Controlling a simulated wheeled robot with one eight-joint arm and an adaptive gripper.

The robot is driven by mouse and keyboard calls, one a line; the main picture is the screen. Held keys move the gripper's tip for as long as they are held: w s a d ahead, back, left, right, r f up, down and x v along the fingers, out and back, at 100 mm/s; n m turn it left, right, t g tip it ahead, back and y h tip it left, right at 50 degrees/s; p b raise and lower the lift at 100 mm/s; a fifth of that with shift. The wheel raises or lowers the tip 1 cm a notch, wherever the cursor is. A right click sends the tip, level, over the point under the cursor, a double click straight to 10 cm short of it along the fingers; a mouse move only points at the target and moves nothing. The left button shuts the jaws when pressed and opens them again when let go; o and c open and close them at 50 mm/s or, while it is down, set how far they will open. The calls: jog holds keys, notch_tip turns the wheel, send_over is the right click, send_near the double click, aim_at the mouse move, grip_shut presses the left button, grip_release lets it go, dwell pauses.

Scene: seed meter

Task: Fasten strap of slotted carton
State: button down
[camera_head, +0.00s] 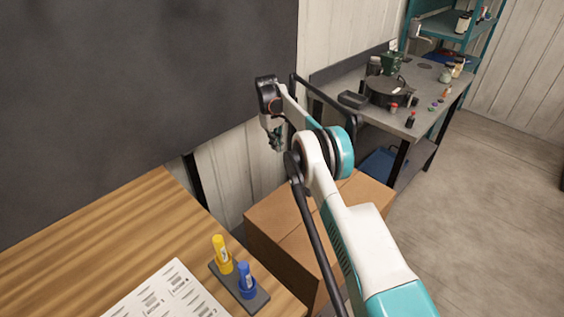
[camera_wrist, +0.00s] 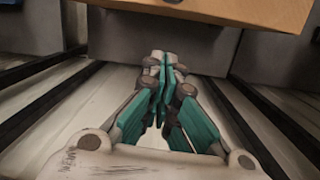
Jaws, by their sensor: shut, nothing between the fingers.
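A large brown carton (camera_head: 278,222) stands beside the wooden table in the head view, with a line running across its top. My arm hides part of its top and right side. I cannot make out a strap on it. My gripper (camera_head: 277,142) hangs above and behind the carton, near the white panelled wall, and appears apart from it. In the wrist view my gripper (camera_wrist: 159,62) has its fingers together with nothing between them.
The wooden table (camera_head: 95,228) at left holds a printed sheet (camera_head: 170,293) and a dark holder (camera_head: 250,298) with a yellow marker (camera_head: 222,254) and a blue marker (camera_head: 246,277). A grey workbench (camera_head: 432,82) with a round black pan stands behind right. Concrete floor (camera_head: 490,200) is clear at right.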

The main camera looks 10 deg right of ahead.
jog(key=s+d+f+b, duration=0.2)
jog(key=s+f+b, duration=0.2)
jog(key=f, duration=0.4)
jog(key=shift+d+b, duration=0.3)
jog(key=shift+b, duration=0.05)
jog(key=shift+s, duration=0.1)
dwell(0.5)
jog(key=shift+s+d+r, duration=0.15)
jog(key=shift+r, duration=0.3)
jog(key=shift+t+y, duration=0.3)
